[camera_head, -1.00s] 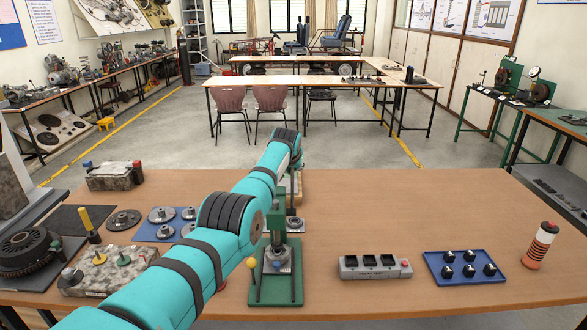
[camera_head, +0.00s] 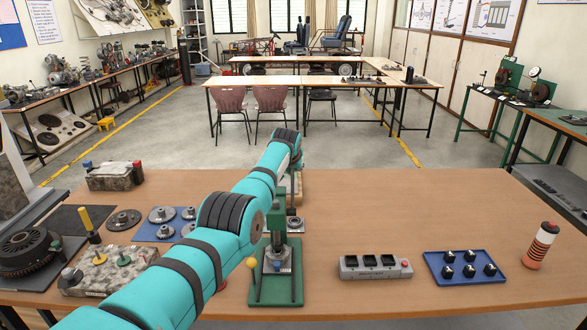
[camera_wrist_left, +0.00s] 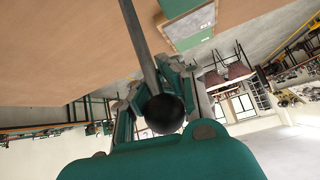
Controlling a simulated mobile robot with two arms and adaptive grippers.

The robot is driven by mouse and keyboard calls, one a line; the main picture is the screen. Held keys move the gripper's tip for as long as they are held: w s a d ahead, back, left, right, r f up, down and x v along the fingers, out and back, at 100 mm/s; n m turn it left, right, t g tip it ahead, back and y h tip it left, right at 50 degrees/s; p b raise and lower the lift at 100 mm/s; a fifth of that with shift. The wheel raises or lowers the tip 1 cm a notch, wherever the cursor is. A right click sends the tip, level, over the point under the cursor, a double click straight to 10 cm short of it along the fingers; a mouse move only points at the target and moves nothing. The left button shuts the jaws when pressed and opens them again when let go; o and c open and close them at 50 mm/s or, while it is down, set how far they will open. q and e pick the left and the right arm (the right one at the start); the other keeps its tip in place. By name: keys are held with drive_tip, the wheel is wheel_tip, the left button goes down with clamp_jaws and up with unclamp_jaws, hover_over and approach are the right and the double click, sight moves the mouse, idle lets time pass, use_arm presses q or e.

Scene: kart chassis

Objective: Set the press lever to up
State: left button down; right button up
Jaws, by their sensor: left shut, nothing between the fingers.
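The green press (camera_head: 277,230) stands on its green base plate (camera_head: 262,293) at the front middle of the bench. A thin rod with a yellow knob (camera_head: 251,263) stands at its left side. My left arm crosses in front of the press from the lower left, and its hand is mostly hidden in the head view. In the left wrist view, a grey rod ending in a black ball (camera_wrist_left: 165,113) lies close before my left gripper (camera_wrist_left: 158,95), which is shut and empty. I cannot tell whether they touch. My right gripper is out of view.
A grey three-slot box (camera_head: 375,267) and a blue tray (camera_head: 437,262) with several small dark parts lie to the right, beside an orange-striped bottle (camera_head: 540,246). Discs and a stone-like block (camera_head: 108,271) lie left. The bench's right rear is clear.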

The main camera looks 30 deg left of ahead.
use_arm(q)
drive_tip(key=shift+a, duration=0.1)
drive_tip(key=c, duration=1.1)
unclamp_jaws()
drive_tip(key=shift+o, duration=0.2)
drive_tip(key=shift+s+r, duration=0.1)
drive_tip(key=shift+r, duration=0.05)
drive_tip(key=shift+s+d+r, duration=0.25)
drive_tip(key=shift+r, duration=0.15)
drive_tip(key=v, duration=1)
drive_tip(key=shift+s+r, duration=0.2)
drive_tip(key=shift+s, duration=0.1)
